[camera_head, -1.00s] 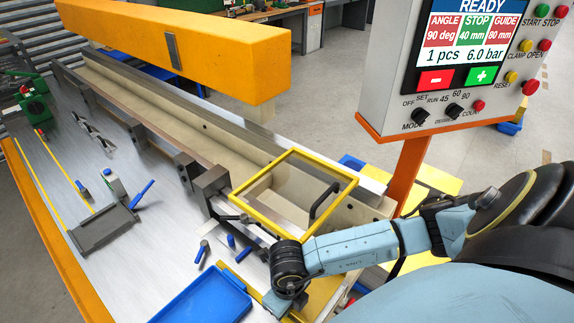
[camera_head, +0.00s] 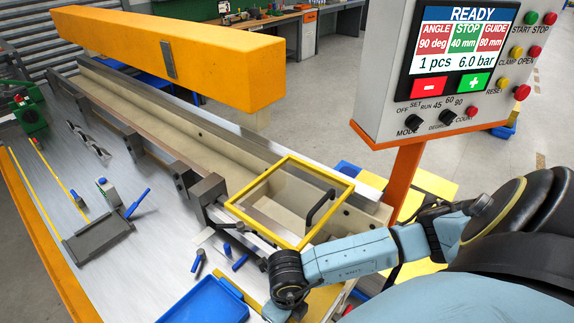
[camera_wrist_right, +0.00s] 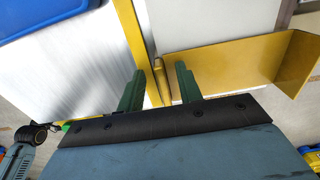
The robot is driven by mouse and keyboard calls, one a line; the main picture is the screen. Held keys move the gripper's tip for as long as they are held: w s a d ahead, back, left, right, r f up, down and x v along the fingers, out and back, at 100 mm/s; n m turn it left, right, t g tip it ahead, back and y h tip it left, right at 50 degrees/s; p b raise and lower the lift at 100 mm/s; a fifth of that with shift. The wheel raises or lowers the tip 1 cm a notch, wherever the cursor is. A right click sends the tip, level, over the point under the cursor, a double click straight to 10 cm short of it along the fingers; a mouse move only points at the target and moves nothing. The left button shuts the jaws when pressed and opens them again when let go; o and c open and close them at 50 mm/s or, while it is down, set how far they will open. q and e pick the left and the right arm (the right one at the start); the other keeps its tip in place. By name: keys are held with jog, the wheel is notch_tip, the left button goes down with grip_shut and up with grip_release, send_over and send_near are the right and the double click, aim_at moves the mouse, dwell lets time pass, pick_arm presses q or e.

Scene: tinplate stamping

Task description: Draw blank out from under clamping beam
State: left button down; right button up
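The yellow beam (camera_head: 185,52) of the press spans the upper left of the head view. Its near end is above the long beige and grey bed (camera_head: 165,110). A small pale flat piece (camera_head: 204,236) shows beside the dark stop blocks; I cannot tell whether it is the blank. My right arm reaches in from the right, past the yellow-framed guard. In the right wrist view my right gripper (camera_wrist_right: 160,85) has its two green fingers apart, with a narrow yellow edge showing between or beyond them and no sheet held. My left gripper is out of view.
The guard (camera_head: 290,203) has a yellow frame and a black handle. A blue tray (camera_head: 207,301) lies at the front of the metal table, near blue-handled tools and a dark grey plate fixture (camera_head: 98,238). The control panel (camera_head: 465,60) reads READY, 1 pcs, 6.0 bar.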

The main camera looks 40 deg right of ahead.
notch_tip(320, 180, up, 13)
jog(key=b, duration=0.1)
jog(key=shift+r, duration=0.2)
dwell(0.5)
